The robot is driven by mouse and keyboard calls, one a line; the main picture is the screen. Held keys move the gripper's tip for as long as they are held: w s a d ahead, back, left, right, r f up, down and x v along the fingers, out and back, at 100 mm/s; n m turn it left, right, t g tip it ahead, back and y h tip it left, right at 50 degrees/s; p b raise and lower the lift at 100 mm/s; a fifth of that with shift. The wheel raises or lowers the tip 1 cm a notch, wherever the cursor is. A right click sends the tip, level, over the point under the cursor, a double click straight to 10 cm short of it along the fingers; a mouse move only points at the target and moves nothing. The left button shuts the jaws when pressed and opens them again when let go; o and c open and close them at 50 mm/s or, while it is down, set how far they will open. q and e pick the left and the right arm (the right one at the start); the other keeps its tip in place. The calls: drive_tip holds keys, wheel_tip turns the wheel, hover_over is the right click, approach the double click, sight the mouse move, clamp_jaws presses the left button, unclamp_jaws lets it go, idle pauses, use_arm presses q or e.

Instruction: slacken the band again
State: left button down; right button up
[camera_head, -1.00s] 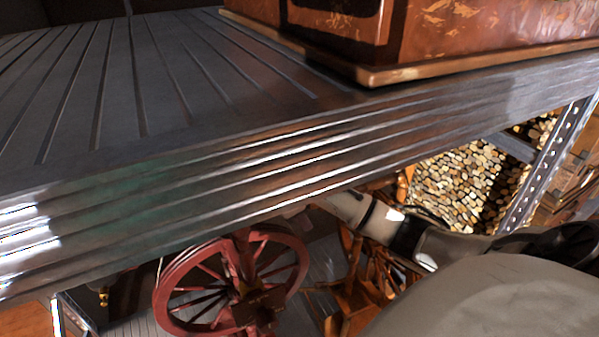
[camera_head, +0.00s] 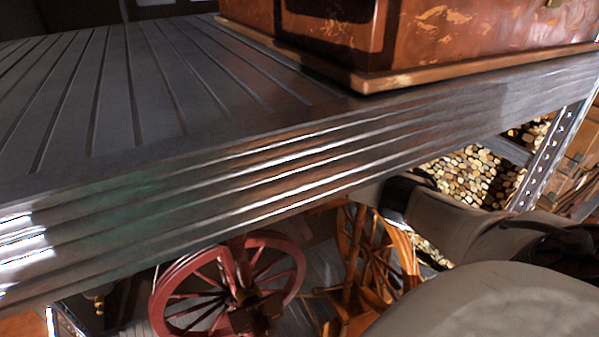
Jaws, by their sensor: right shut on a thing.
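A dark red spoked wheel on a stand (camera_head: 240,265) shows below the shelf edge, at the bottom left of centre. I cannot make out a band on it. My right arm (camera_head: 445,222) comes in from the right and runs under the metal shelf. Its pale front end (camera_head: 370,190) passes behind the shelf's front edge. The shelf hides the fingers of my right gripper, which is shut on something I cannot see. My left gripper is not in view.
The grey ribbed metal shelf (camera_head: 140,110) fills the upper left and middle, close in front. A painted brown chest (camera_head: 430,35) stands on it. Orange wooden spoked furniture (camera_head: 402,245) stands below my arm. Stacked round log ends (camera_head: 475,172) lie behind at right.

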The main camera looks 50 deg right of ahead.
drive_tip(key=o, duration=1.1)
drive_tip(key=shift+f, duration=0.1)
drive_tip(key=shift+c, duration=0.2)
